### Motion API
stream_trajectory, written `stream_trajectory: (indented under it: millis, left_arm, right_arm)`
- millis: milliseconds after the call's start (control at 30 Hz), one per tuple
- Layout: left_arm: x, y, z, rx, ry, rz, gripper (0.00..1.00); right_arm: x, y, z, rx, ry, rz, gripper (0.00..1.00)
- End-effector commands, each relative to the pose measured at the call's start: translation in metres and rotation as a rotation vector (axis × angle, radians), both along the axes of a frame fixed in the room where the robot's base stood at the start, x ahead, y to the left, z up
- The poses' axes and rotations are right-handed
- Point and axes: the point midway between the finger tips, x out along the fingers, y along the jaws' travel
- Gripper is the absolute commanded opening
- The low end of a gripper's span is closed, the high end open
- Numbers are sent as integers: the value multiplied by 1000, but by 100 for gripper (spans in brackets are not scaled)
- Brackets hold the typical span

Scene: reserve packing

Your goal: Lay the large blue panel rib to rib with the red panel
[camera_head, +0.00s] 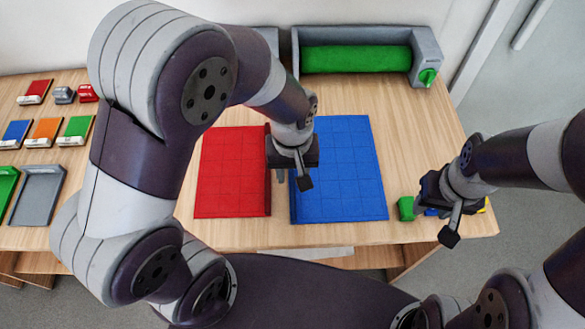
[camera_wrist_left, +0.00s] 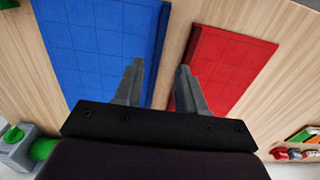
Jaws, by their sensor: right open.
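The large blue panel (camera_head: 350,170) lies flat on the table, with a raised rib along its left edge. The red panel (camera_head: 232,172) lies to its left, with a rib along its right edge. A strip of bare wood separates the ribs. My left gripper (camera_head: 288,180) is above this gap and hides part of it. In the left wrist view its fingers (camera_wrist_left: 159,72) are apart, on either side of the blue panel's rib (camera_wrist_left: 161,45); whether they touch it I cannot tell. My right gripper (camera_head: 440,212) is open at the table's right front corner.
A green block (camera_head: 405,208) and partly hidden blue and yellow blocks are around my right gripper. A grey holder with a green roll (camera_head: 355,59) stands behind the panels. Small colored cards and a grey tray (camera_head: 38,190) lie at the left.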

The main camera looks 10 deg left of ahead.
Motion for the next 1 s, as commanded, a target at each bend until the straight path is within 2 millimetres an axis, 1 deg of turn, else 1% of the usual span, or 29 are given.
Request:
stream_trajectory:
  millis: [67, 100, 167, 200, 300, 367, 467, 700, 733, 767, 800, 833, 867, 933, 967, 1000]
  left_arm:
    - [0, 2, 8, -1, -1, -3, 40]
    - [-1, 8, 13, -2, -7, -17, 40]
    - [-4, 26, 22, -5, -26, -63, 40]
    - [-9, 41, 28, -6, -44, -109, 40]
    - [-22, 72, 36, 4, -87, -216, 40]
    - [-29, 83, 38, 11, -104, -262, 40]
    - [-34, 89, 39, 17, -115, -300, 40]
    - [-33, 89, 39, 17, -115, -303, 40]
    - [-33, 89, 39, 17, -115, -303, 37]
    - [-33, 89, 39, 17, -115, -302, 27]
    - [-33, 89, 39, 17, -115, -302, 14]
    - [-33, 89, 39, 17, -115, -302, 4]
    - [-33, 89, 39, 17, -115, -302, 0]
    - [-33, 89, 43, 17, -115, -301, 0]
    - [-33, 89, 47, 17, -113, -299, 0]
    - [-35, 90, 54, 15, -101, -296, 0]
  right_arm:
    - [0, 0, -1, 0, 0, 0, 43]
    - [0, 0, -1, 0, 0, 0, 43]
    - [0, 0, 0, 0, 0, 0, 43]
    - [0, 0, 0, 0, 0, 0, 43]
    - [0, 0, 0, 0, 0, 0, 43]
    - [0, 0, -1, 0, 0, 0, 43]
    - [0, 0, 0, 0, 0, 0, 43]
    - [0, 0, 0, 0, 0, 0, 43]
    - [0, 0, 0, 0, 0, 0, 43]
    - [0, 0, 0, 0, 0, 0, 43]
    - [0, 0, 0, 0, 0, 0, 43]
    - [0, 0, 0, 0, 0, 0, 43]
    - [0, 0, 0, 0, 0, 0, 43]
    - [0, 0, 4, 0, 0, 0, 43]
    - [0, 0, 8, 0, 0, 0, 43]
    - [0, 0, 18, 0, 0, 0, 43]
